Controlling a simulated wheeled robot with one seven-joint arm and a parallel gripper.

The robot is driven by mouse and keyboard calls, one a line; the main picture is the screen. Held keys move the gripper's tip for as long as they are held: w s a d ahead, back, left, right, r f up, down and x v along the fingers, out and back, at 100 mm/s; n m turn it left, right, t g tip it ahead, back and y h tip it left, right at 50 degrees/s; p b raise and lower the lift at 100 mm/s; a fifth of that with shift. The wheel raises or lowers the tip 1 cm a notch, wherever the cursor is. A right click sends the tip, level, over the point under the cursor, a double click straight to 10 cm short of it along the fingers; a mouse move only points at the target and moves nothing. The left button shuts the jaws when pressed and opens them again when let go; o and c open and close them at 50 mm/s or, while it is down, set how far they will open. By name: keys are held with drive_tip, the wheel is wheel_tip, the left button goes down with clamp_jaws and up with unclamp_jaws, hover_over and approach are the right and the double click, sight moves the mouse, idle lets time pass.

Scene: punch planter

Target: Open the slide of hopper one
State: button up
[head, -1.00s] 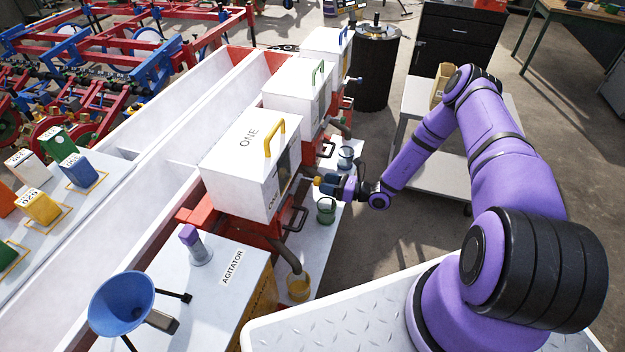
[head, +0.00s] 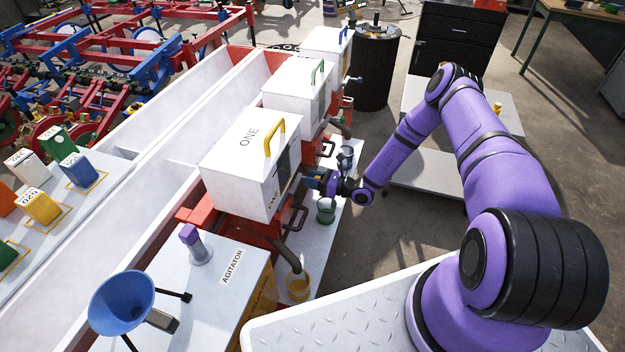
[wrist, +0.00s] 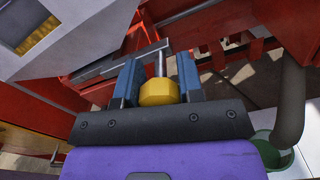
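Hopper one (head: 245,170) is a white box marked ONE, with a yellow handle on its lid. Its slide has a yellow knob (wrist: 159,93) on a short metal rod, which meets a slanting grey bar (wrist: 120,62) under the hopper. My gripper (wrist: 157,75) is at the slide, with one blue-grey finger on each side of the knob. Little or no gap shows, and I cannot tell whether the fingers press on it. In the head view my gripper (head: 311,180) is at the hopper's lower right side and hides the knob.
A green cup (head: 326,211) stands below my gripper, and a yellow bucket (head: 299,287) stands nearer. Two more white hoppers stand behind hopper one, the nearer with a green handle (head: 318,73). A dark spout (wrist: 290,100) is close on the right in the wrist view.

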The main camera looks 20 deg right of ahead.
drive_tip(key=shift+v, duration=2.25)
clamp_jaws()
drive_tip(key=o, duration=1.1)
unclamp_jaws()
drive_tip(key=shift+c, duration=0.2)
drive_tip(key=shift+d, duration=0.1)
drive_tip(key=v, duration=1)
drive_tip(key=shift+s+d, duration=0.25)
